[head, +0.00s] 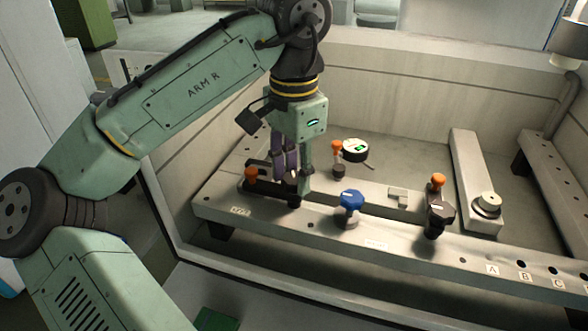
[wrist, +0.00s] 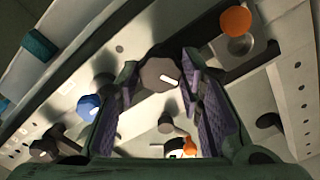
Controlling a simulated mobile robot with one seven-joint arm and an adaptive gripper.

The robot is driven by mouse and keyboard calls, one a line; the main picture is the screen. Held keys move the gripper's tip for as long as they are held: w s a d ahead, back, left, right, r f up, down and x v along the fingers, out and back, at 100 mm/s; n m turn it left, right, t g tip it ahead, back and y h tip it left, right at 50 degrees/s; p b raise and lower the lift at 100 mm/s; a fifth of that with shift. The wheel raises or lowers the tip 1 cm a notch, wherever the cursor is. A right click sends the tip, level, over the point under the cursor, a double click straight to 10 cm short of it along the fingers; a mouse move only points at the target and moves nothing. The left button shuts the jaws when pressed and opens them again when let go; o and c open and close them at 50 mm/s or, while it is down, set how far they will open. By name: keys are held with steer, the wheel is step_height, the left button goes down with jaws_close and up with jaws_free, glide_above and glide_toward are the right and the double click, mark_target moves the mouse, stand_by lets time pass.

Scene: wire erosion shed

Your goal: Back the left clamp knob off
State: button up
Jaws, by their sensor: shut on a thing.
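The left clamp knob (wrist: 158,75) is a dark faceted knob with a white mark, between my finger pads in the wrist view. My gripper (head: 291,184) points down at the left part of the pale fixture rail (head: 270,222) and is shut on this knob. In the head view the fingers hide most of the knob; only a dark lower part (head: 295,201) shows beneath them. A blue knob (head: 350,200) with a white mark stands to the right. A dark right clamp knob (head: 440,212) stands farther right.
Orange-topped handles stand left of my gripper (head: 251,174), behind it (head: 337,148) and at the right clamp (head: 438,180). A round gauge (head: 356,150) lies behind. A pale bar (head: 470,165) carries a round piece (head: 487,204). Tank walls enclose the fixture.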

mark_target(293, 177)
steer(key=shift+n, duration=0.4)
steer(key=o, duration=1.2)
steer(key=shift+c, duration=0.2)
step_height(293, 177, up, 12)
